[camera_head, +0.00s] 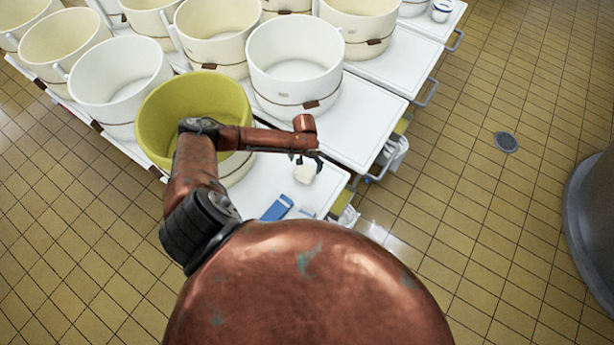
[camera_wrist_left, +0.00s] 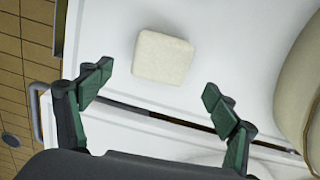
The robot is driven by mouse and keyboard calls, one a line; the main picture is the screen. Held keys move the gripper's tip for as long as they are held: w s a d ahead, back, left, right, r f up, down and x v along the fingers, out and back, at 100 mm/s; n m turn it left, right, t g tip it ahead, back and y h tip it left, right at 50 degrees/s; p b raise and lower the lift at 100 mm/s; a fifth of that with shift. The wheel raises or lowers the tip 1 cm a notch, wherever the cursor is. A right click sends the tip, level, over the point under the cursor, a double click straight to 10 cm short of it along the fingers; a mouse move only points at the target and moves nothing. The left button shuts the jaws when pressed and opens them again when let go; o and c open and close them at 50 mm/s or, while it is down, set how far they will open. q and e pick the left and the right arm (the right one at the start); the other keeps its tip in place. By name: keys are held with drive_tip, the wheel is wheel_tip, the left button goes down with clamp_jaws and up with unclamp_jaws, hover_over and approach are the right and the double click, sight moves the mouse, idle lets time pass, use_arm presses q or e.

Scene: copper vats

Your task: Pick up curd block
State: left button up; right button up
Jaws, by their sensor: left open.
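The curd block (camera_head: 304,174) is a small off-white block on the white cart top (camera_head: 262,187). In the left wrist view the curd block (camera_wrist_left: 162,57) lies flat on the white surface, beyond the fingertips and between their lines. My left gripper (camera_head: 309,158) is above and beside the block in the head view, partly over it. In the left wrist view my left gripper (camera_wrist_left: 158,84) has its two green-padded fingers spread apart with nothing between them. My right gripper is in neither view.
A yellow-green tub (camera_head: 190,100) stands behind my left arm. Several cream and white tubs (camera_head: 294,55) stand on white carts at the back. A blue object (camera_head: 277,207) lies on the near cart top. Tiled floor at right is open, with a drain (camera_head: 506,142).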

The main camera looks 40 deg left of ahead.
sight(305, 170)
use_arm(q)
drive_tip(key=shift+f, duration=0.85)
wheel_tip(305, 170, down, 6)
drive_tip(key=shift+f+b, duration=0.15)
drive_tip(key=shift+b, duration=0.75)
drive_tip(key=shift+s, duration=0.1)
drive_tip(key=shift+c, duration=0.5)
drive_tip(key=shift+a, duration=0.1)
drive_tip(key=c, duration=1.4)
